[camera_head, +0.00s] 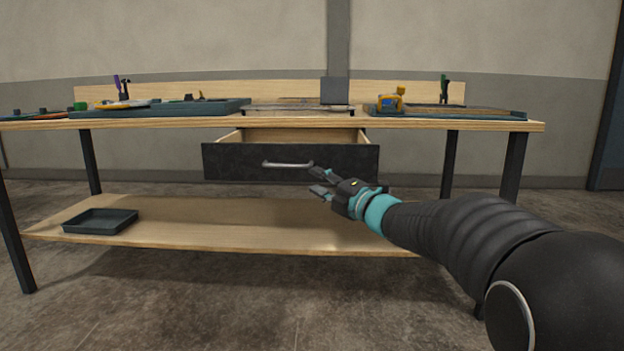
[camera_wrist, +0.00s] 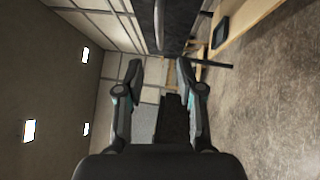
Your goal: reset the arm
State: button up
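My gripper (camera_head: 318,181) is in front of the dark drawer (camera_head: 235,163), near the right end of its silver handle (camera_head: 288,164). Its fingers are spread apart with nothing between them, and they look clear of the handle. My arm reaches in from the lower right, stretched toward the workbench. In the wrist view my gripper (camera_wrist: 157,75) is also open and empty. The drawer is pulled partly out, with its pale wooden inside visible from above.
The workbench top (camera_head: 400,122) carries tools, trays and a yellow tape measure (camera_head: 390,103). A lower shelf (camera_head: 240,228) holds a dark tray (camera_head: 100,221) at its left. The floor in front of the bench is clear at the left.

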dwell(0.3)
jog(key=d+f+m+h, duration=1.3)
jog(key=d+m, duration=0.1)
jog(key=m, duration=0.2)
jog(key=s+d+f+m+g+h+p, duration=0.1)
jog(key=s+f+m+g+p, duration=0.2)
jog(key=s, duration=0.6)
jog(key=s+d+m+g, duration=0.2)
jog(key=s+m+g, duration=0.15)
jog(key=s, duration=0.65)
jog(key=s+d+f+m+g+h+p, duration=0.15)
jog(key=s+m, duration=0.25)
jog(key=s, duration=0.5)
jog(key=s+a+r+m+y+p, duration=0.1)
jog(key=s+r+p, duration=0.4)
jog(key=s, duration=0.7)
jog(key=shift+s+a+r+m+y, duration=0.2)
jog(key=shift+a+r+m+y, duration=0.2)
jog(key=shift+a, duration=0.65)
